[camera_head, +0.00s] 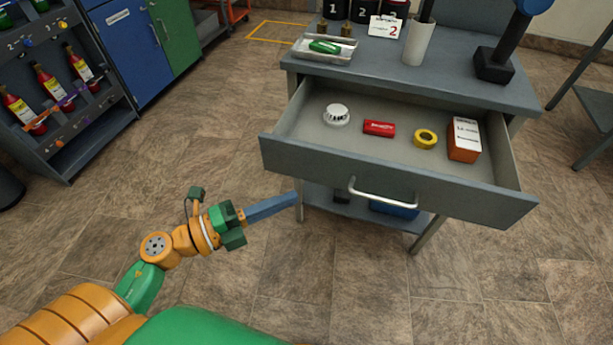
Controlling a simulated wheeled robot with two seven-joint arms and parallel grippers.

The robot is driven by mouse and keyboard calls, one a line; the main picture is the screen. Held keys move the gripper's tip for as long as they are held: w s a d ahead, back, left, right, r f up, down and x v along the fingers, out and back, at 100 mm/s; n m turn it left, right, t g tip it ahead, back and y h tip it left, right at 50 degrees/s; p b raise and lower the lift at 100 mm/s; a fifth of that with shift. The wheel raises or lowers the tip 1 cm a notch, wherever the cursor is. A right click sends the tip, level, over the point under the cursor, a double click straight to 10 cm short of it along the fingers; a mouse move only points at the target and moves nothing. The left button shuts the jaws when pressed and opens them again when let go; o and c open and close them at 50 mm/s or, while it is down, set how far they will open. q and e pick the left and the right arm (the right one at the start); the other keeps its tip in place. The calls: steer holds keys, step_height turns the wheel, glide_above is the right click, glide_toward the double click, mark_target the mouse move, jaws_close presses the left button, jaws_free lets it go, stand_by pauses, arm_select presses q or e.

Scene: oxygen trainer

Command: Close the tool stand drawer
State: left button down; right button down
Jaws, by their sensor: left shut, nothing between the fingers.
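The tool stand (440,88) is a grey-blue metal stand at the upper right of the head view. Its drawer (300,161) is pulled well out and faces me, with a silver bar handle (383,198) on its front. My left gripper (296,199) is shut and empty, below and left of the drawer front, apart from the handle. My right gripper is not in view.
On the stand top are a metal tray (324,49) with a green item, a white cup (418,43), a number card and a black-based tool (494,65). A lower shelf holds a blue box (394,210). A bottle rack (60,95) stands left. Floor between is clear.

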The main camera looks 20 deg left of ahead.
mark_target(326, 169)
arm_select(q)
steer(key=w, duration=0.1)
steer(key=w+d, duration=0.1)
steer(key=w, duration=0.1)
steer(key=w+d, duration=0.1)
steer(key=w, duration=0.1)
steer(key=shift+w+d, duration=0.25)
steer(key=shift+w, duration=0.6)
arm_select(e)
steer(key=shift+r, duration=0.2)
